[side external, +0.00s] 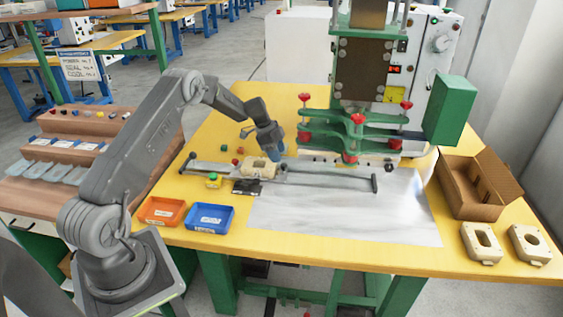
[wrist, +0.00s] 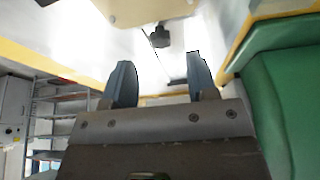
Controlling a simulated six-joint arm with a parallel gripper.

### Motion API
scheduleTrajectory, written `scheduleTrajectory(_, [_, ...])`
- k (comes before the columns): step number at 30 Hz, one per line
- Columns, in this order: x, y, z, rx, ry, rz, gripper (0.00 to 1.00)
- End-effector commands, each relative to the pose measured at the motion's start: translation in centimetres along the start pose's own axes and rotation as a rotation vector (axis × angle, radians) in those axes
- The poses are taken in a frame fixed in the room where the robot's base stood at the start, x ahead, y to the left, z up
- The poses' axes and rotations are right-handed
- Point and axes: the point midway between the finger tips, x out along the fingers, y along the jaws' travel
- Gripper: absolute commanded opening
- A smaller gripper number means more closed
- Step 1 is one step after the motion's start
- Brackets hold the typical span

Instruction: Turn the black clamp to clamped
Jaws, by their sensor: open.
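My gripper (side external: 276,154) points down just above the metal rail on the yellow bench, beside a cream part with an opening (side external: 251,171). In the wrist view my gripper (wrist: 160,72) has its two blue-grey fingers apart, with nothing between them. A small dark knob-like piece (wrist: 158,38), probably the black clamp, shows beyond the fingertips, apart from them, by the edge of the cream part (wrist: 140,12). I cannot tell its turn position. In the side view the clamp is too small to make out surely; a black block (side external: 247,188) lies in front of the cream part.
The green press with red knobs (side external: 352,120) stands close to the right of my gripper. An orange bin (side external: 160,211), a blue bin (side external: 209,217) and a cardboard box (side external: 478,187) are on the bench. The metal sheet (side external: 345,215) in front is clear.

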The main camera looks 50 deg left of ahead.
Motion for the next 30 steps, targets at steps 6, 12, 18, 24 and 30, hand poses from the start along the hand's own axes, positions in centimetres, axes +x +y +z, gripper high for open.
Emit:
scheduleTrajectory(6, [3.2,0.0,0.0,0.0,0.001,-0.001,0.53])
scheduleTrajectory(12, [4.2,0.0,0.0,0.0,0.001,-0.001,0.53])
scheduleTrajectory(18, [4.2,0.0,0.0,0.0,0.001,-0.001,0.53])
scheduleTrajectory(24, [4.2,0.0,0.0,0.0,0.001,-0.001,0.38])
scheduleTrajectory(30, [4.2,0.0,0.0,0.0,0.001,-0.001,0.19])
